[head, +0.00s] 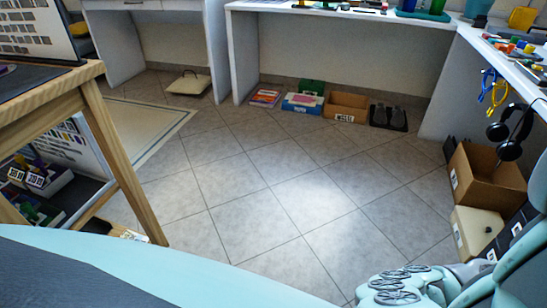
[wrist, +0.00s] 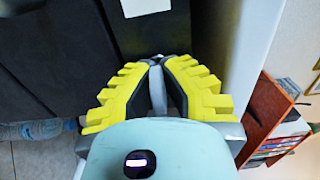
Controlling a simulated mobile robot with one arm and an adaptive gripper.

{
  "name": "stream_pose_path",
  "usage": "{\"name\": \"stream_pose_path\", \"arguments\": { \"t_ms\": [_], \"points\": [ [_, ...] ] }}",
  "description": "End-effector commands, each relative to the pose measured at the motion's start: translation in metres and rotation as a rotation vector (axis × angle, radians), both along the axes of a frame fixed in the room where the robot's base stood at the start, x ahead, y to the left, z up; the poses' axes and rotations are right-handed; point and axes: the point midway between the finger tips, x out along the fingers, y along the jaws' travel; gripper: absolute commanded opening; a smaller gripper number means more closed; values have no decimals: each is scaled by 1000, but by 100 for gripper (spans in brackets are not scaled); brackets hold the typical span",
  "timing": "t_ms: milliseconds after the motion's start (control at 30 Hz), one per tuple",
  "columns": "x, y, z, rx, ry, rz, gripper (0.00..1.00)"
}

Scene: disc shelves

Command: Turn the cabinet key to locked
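My gripper (wrist: 160,62) shows in the wrist view, with yellow ribbed fingers and dark inner pads. Its fingertips come together, with narrow grey parts between the fingers. I see no object clearly held there. Neither the cabinet key nor a keyhole can be made out in either view. A dark upright panel (wrist: 125,35) with a white label (wrist: 147,7) is beyond the fingertips in the wrist view. I cannot tell whether it belongs to the cabinet. The head view shows part of my arm at the lower right but not my gripper.
In the head view, a wooden table (head: 125,165) stands at the left and white desks (head: 238,60) line the back. An open cardboard box (head: 485,178) and a cream box (head: 474,232) are at the right. Headphones (head: 510,130) hang above. The tiled floor (head: 270,200) between is clear.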

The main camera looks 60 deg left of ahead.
Motion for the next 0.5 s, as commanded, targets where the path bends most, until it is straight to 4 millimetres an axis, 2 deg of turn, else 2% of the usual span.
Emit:
{"name": "stream_pose_path", "arguments": {
  "t_ms": [67, 100, 367, 500],
  "points": [
    [0, 0, 1, 0, -1, -1, 0],
    [0, 0, 1, 0, -1, 0, 9],
    [0, 0, 0, -1, -1, 0, 36],
    [0, 0, 0, -1, -1, 1, 37]
  ]
}}
